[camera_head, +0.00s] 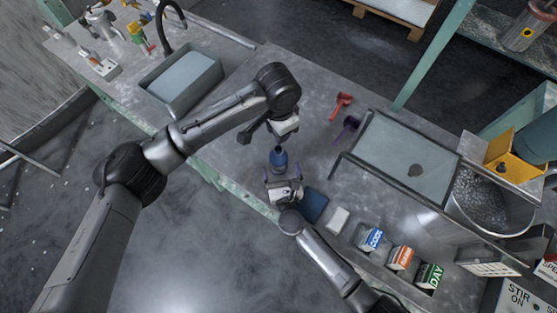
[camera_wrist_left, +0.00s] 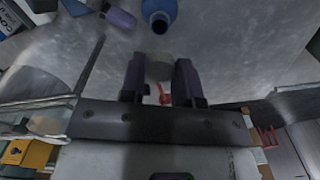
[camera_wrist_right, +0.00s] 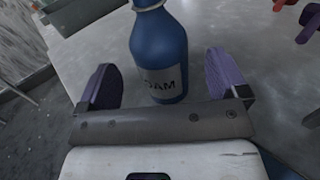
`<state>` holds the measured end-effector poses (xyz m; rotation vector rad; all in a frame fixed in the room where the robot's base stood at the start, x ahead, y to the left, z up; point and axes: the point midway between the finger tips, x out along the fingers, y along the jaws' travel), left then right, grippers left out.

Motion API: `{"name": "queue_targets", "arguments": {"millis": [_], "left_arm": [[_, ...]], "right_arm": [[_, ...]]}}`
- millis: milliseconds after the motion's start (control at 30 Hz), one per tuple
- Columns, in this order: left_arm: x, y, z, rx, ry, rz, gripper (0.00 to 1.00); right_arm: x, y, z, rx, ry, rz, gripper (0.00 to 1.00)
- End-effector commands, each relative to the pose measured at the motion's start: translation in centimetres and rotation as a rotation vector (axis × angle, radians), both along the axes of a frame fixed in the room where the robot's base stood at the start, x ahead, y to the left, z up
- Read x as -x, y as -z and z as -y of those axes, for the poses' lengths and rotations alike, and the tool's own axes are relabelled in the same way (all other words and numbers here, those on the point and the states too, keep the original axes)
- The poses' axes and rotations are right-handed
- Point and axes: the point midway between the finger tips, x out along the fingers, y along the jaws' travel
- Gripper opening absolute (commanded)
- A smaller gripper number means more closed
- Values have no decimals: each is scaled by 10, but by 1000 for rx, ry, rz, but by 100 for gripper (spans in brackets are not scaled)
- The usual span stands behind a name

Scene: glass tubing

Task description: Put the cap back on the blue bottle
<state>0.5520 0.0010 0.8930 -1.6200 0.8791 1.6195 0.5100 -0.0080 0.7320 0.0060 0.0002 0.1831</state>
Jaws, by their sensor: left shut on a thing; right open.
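The blue bottle (camera_head: 278,160) stands upright on the grey bench. In the right wrist view the bottle (camera_wrist_right: 160,55) shows a pale label, and its top is cut off by the frame edge. In the left wrist view the bottle (camera_wrist_left: 159,12) shows a dark open mouth. My right gripper (camera_head: 282,174) is open, its purple fingers (camera_wrist_right: 163,85) on either side of the bottle with gaps. My left gripper (camera_head: 271,136) is above and behind the bottle.
A red tool (camera_head: 341,104) and a purple tool (camera_head: 348,126) lie right of my left gripper. A framed glass panel (camera_head: 395,150) is farther right. A dark blue pad (camera_head: 314,206), a white block (camera_head: 338,219) and labelled boxes (camera_head: 400,258) lie near the front. A sink (camera_head: 182,80) is at left.

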Motion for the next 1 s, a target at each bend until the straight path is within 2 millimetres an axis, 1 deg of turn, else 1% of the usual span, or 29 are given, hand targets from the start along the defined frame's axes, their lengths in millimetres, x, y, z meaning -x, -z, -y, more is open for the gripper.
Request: {"name": "queue_targets", "arguments": {"millis": [33, 100, 300, 467, 733, 767, 1000], "left_arm": [[0, 0, 0, 0, 0, 0, 8], [0, 0, 0, 0, 0, 0, 8], [0, 0, 0, 0, 0, 0, 8], [0, 0, 0, 0, 0, 0, 8], [0, 0, 0, 0, 0, 0, 8], [0, 0, 0, 0, 0, 0, 8], [0, 0, 0, 0, 0, 0, 8]], "right_arm": [[-7, -1, -1, 1, 0, 2, 92], [-15, 0, -3, 1, 0, 0, 92], [-29, 0, -6, 0, 0, 0, 92], [-33, 0, -6, -1, 0, -1, 92], [-33, 0, -6, -1, 0, 0, 92], [-33, 0, -6, -1, 0, 0, 91], [-33, 0, -6, -1, 0, 0, 68]]}}
